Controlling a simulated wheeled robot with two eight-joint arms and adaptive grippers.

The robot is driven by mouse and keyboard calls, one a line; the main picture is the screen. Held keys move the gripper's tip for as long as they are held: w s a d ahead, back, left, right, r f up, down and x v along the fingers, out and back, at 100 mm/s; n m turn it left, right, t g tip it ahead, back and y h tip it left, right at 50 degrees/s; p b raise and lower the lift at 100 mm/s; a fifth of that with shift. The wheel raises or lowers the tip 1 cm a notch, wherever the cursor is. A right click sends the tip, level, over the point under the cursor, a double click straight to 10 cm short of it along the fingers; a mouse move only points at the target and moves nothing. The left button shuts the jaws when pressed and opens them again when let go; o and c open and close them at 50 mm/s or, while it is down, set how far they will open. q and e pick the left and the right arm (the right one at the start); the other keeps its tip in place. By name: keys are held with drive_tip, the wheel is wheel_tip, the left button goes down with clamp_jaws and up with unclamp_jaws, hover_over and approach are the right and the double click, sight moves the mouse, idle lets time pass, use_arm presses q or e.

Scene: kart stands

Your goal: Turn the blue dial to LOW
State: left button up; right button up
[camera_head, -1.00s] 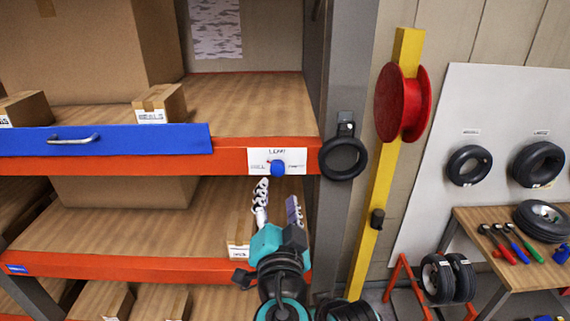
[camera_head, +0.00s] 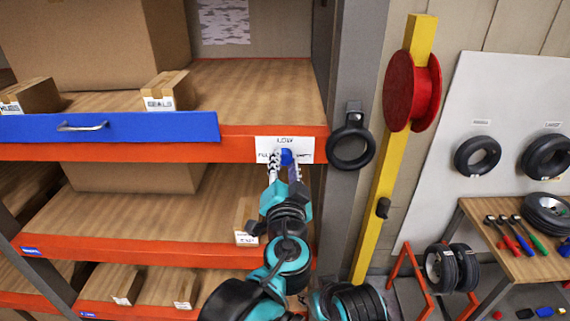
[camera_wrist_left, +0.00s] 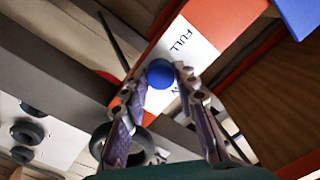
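The blue dial (camera_head: 287,157) sits on a white label plate (camera_head: 268,143) on the orange shelf edge. The plate reads LOW at the top and FULL at the left; the word at the right is partly covered. My left gripper (camera_head: 284,168) reaches up from below, with one finger on each side of the dial. In the left wrist view, the fingertips close in against both sides of the dial (camera_wrist_left: 160,73) and look shut on it. The dial's pointer cannot be made out. My right gripper is not in view.
A blue drawer front (camera_head: 110,126) with a metal handle is left of the plate. A black ring (camera_head: 350,149) hangs on the grey post to the right. Beyond it is a yellow post (camera_head: 386,170) with a red reel (camera_head: 411,90). Boxes stand on the shelves.

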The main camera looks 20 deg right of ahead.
use_arm(q)
clamp_jaws()
drive_tip(key=shift+m, duration=0.4)
drive_tip(key=m+b, duration=0.1)
drive_tip(key=m, duration=0.4)
drive_tip(key=shift+m, duration=0.3)
drive_tip(key=m+b, duration=0.1)
drive_tip(key=m, duration=0.4)
drive_tip(key=shift+a, duration=0.1)
drive_tip(key=shift+m, duration=0.4)
drive_tip(key=o, duration=0.8)
unclamp_jaws()
drive_tip(key=shift+s, duration=0.1)
